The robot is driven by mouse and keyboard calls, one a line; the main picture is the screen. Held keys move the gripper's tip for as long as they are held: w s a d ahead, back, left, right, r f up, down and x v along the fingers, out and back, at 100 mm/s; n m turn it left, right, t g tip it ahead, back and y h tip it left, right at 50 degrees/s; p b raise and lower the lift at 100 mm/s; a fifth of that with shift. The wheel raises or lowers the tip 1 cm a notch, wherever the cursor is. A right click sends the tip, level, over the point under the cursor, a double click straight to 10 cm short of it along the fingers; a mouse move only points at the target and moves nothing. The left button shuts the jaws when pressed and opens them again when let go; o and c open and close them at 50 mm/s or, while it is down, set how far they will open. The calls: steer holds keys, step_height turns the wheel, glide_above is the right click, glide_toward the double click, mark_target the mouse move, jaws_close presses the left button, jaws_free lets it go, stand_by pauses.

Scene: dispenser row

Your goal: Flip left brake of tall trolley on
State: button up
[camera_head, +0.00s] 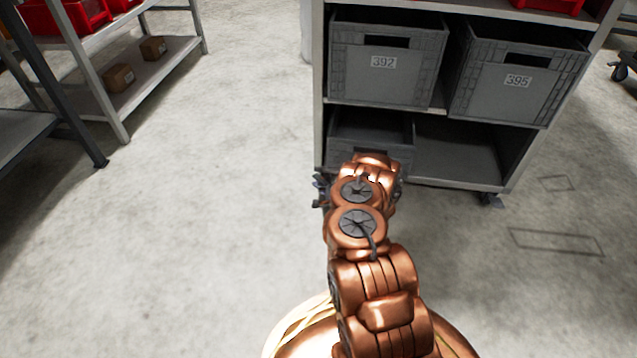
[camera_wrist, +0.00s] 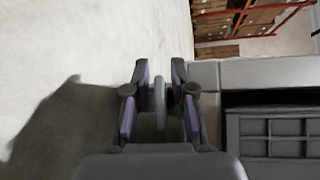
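The tall trolley (camera_head: 318,95) is a grey metal rack ahead of me. Its frame also shows at the right of the wrist view (camera_wrist: 260,72). In the head view my arm covers part of its lower left, with dark parts of the left front caster (camera_head: 320,188) showing beside the arm. In the wrist view my gripper (camera_wrist: 160,70) has its two purple-padded fingers apart. A narrow grey piece (camera_wrist: 160,95), perhaps the left brake or caster, stands between them with gaps on both sides. The brake's position cannot be told.
Grey bins 392 (camera_head: 385,85) and 395 (camera_head: 515,92) sit on the trolley shelf, another bin (camera_head: 365,125) below. The right front caster (camera_head: 490,199) is at the right post. A shelf rack (camera_head: 95,95) with boxes stands at left. The floor between is clear.

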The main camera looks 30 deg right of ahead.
jaws_close()
steer(key=shift+f, duration=0.15)
steer(key=shift+f+n+t, duration=0.3)
steer(key=shift+n+t, duration=0.35)
steer(key=shift+f+n+t, duration=0.3)
steer(key=shift+n+t, duration=0.65)
